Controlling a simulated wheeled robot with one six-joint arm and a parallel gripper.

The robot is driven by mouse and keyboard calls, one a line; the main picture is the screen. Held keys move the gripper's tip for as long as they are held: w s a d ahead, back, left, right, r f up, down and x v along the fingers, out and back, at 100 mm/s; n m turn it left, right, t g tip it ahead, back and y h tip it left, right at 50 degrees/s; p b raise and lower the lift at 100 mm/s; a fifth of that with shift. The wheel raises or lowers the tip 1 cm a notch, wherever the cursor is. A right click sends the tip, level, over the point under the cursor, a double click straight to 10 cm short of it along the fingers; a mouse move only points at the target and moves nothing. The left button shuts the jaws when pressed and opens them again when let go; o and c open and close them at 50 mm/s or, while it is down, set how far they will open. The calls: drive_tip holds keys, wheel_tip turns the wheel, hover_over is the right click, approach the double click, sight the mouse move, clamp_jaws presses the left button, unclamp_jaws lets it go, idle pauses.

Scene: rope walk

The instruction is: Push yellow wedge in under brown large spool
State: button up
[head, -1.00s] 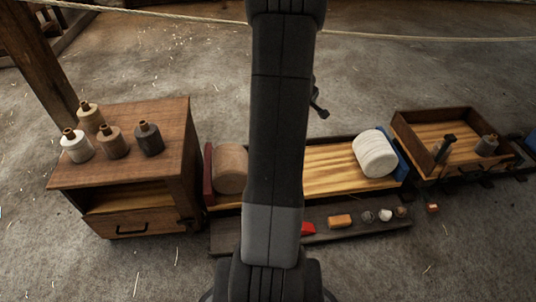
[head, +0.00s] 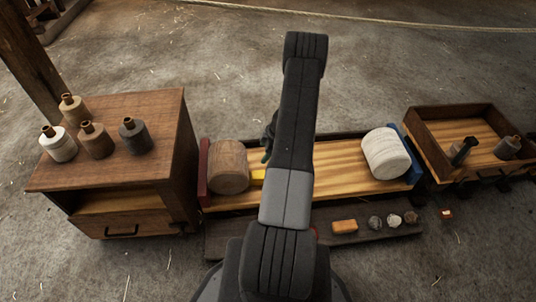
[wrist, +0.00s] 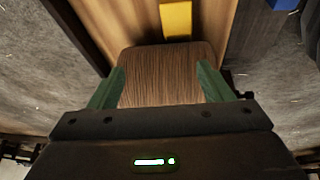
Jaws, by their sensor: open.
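The brown large spool (head: 228,165) lies on its side at the left end of the long wooden tray. The yellow wedge (head: 258,175) lies on the tray floor just right of it, partly hidden by my arm. In the wrist view the spool (wrist: 168,80) fills the space between my fingers, and the wedge (wrist: 177,20) lies beyond its far edge, with a dark shadow between. My gripper (wrist: 160,84) is open, its green fingers apart. In the head view it is mostly hidden behind my arm. I cannot tell whether the fingers touch the spool.
A white spool (head: 386,153) lies at the tray's right end by a blue board. A red board (head: 204,172) closes the left end. A cabinet (head: 150,105) with several small spools stands left. A front ledge (head: 272,241) holds an orange block (head: 344,226) and small lumps.

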sight(254, 175)
drive_tip(key=f, duration=0.1)
drive_tip(key=s+f+g, duration=0.1)
drive_tip(key=f, duration=0.1)
drive_tip(key=shift+s+a+f+n, duration=0.1)
drive_tip(key=shift+s+f+n, duration=0.15)
drive_tip(key=shift+s+n, duration=0.05)
drive_tip(key=b+x, duration=0.4)
drive_tip(key=x, duration=1)
drive_tip(key=shift+s+r+b, duration=0.1)
drive_tip(key=shift+s+b, duration=0.1)
drive_tip(key=shift+b, duration=0.1)
